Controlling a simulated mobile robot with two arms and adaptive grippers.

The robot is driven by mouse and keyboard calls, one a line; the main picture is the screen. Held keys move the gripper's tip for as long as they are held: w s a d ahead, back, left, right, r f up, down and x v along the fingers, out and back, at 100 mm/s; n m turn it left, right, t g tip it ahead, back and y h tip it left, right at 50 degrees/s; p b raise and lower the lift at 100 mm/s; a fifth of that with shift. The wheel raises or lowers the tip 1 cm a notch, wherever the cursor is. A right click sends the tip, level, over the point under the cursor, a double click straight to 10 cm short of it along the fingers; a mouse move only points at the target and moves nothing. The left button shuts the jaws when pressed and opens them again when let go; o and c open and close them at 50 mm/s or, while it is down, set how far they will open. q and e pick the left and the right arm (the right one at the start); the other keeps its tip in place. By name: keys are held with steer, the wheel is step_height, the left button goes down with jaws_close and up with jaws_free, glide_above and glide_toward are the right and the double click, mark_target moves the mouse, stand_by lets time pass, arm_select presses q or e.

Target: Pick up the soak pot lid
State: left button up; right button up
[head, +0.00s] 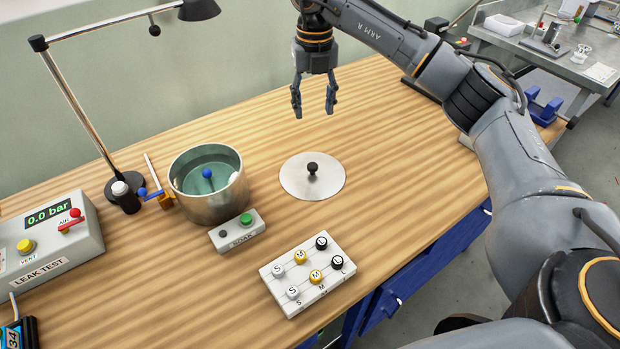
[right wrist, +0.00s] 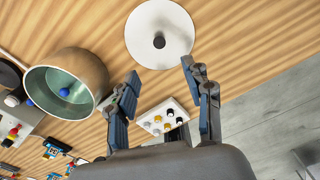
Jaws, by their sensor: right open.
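The soak pot lid (head: 325,184) is a flat silver disc with a black knob (head: 312,168). It lies on the wooden bench, to the right of the open soak pot (head: 212,202). My right gripper (head: 313,112) is open and empty, and in the head view it shows above and behind the lid. In the right wrist view the lid (right wrist: 145,42) lies beyond the open fingers (right wrist: 160,85), apart from them. The pot holds greenish liquid and a blue-tipped piece (head: 207,173). My left gripper is not in view.
A soak button box (head: 238,236) stands in front of the pot. A white nozzle rack (head: 306,292) marked S, M, L sits near the front edge. A leak test box (head: 45,245) and a lamp (head: 75,95) are at left. The bench right of the lid is clear.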

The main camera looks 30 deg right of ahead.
step_height(320, 180, down, 3)
steer(key=b, duration=0.2)
glide_above(313, 165)
steer(key=w, duration=0.1)
steer(key=f, duration=0.8)
steer(key=shift+d+f+p, duration=0.25)
steer(key=shift+f+p, duration=0.1)
steer(key=f, duration=0.1)
steer(key=f+p, duration=0.1)
steer(key=f, duration=0.1)
steer(key=s+f, duration=0.1)
steer(key=shift+a+f, duration=0.3)
steer(key=shift+f, duration=0.5)
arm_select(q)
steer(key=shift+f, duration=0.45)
arm_select(e)
jaws_close()
